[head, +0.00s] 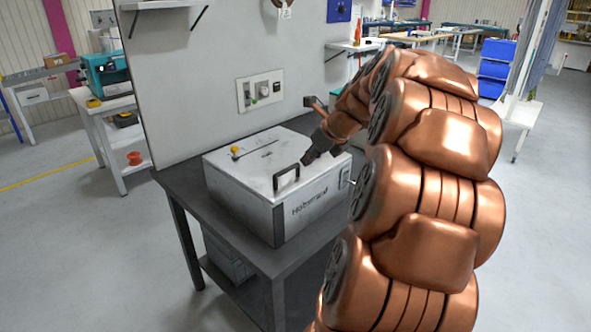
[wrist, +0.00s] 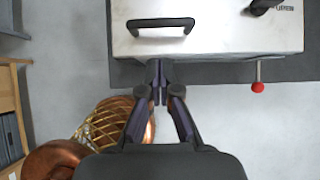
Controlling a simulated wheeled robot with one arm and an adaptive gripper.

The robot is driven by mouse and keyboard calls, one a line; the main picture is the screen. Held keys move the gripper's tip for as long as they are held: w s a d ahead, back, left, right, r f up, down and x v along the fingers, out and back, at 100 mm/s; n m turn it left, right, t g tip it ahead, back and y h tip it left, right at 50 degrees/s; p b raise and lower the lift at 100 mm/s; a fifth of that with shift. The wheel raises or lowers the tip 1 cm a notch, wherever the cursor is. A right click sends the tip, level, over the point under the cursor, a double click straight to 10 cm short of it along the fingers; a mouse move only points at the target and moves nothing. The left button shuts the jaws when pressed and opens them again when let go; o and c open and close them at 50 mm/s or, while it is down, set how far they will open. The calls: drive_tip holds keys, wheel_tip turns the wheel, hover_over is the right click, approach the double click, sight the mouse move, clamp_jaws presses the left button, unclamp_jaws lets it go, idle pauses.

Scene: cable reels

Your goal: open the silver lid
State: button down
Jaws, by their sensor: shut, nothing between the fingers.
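The silver lid (head: 250,152) is the top of a silver box (head: 310,208) on a dark table, and it lies closed. A black handle (head: 286,178) stands near its front edge. In the wrist view the lid (wrist: 222,38) fills the top, with the black handle (wrist: 160,26) at its edge. My gripper (head: 305,161) is above the lid's right part in the head view, close to the handle. In the wrist view my gripper (wrist: 157,100) is shut and empty, with its tips by the box's edge below the handle. I cannot tell if they touch the box.
The dark table (head: 180,180) carries the box. A red-knobbed lever (wrist: 258,86) sticks out from the box in the wrist view. A yellow knob (head: 235,150) is on the lid. A grey panel with sockets (head: 260,90) stands behind.

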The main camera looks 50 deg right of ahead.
drive_tip(key=p, duration=0.1)
approach(285, 183)
drive_tip(key=x, duration=0.5)
